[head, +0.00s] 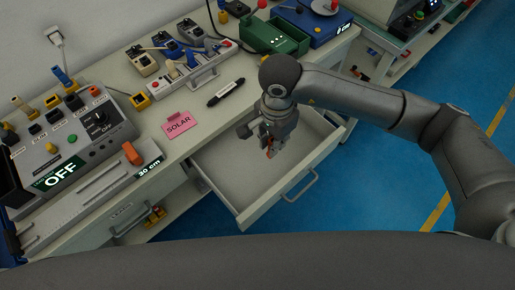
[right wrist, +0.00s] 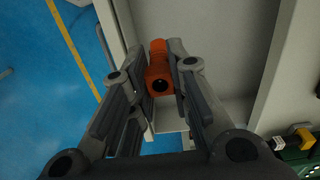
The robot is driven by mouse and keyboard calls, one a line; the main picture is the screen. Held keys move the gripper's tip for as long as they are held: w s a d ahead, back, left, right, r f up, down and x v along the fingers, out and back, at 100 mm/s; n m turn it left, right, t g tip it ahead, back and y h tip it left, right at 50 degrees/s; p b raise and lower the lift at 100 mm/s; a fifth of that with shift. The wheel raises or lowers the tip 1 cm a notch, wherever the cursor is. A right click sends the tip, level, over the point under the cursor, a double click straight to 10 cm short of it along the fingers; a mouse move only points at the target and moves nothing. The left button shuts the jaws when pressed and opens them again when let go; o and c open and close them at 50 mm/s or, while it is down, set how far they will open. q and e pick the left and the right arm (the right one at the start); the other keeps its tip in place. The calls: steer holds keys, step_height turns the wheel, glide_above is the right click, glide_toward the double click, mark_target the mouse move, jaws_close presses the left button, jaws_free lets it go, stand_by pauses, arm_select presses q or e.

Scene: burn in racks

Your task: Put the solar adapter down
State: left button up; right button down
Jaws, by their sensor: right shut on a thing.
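The solar adapter, an orange block with a dark round hole in its end, shows in the right wrist view (right wrist: 158,72), pinched between the fingers of my right gripper (right wrist: 161,62). In the head view only a bit of orange shows at the tips of the right gripper (head: 270,146). The gripper points down over the open drawer (head: 225,208), whose visible floor is bare. I cannot tell exactly how high the adapter is above that floor. My left gripper is out of view.
A pink SOLAR card (head: 180,122) and a black marker (head: 226,92) lie on the bench top. A control box reading OFF (head: 66,145) stands at the left. Blue floor lies right of the drawer.

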steer(key=shift+w+a+f, duration=0.1)
steer(key=shift+w+f, duration=0.05)
steer(key=shift+f, duration=0.25)
steer(key=w+d+f+b, duration=0.2)
steer(key=w+d+f, duration=0.1)
steer(key=f, duration=0.1)
steer(key=w+d+f+b, duration=0.3)
steer(key=f, duration=0.1)
steer(key=w+d+f+b, duration=0.3)
steer(key=w+f, duration=0.1)
steer(key=shift+w+f, duration=0.1)
steer(key=shift+f, duration=0.3)
steer(key=shift+f, duration=0.2)
steer(key=c, duration=1.4)
jaws_free()
steer(key=shift+o, duration=0.2)
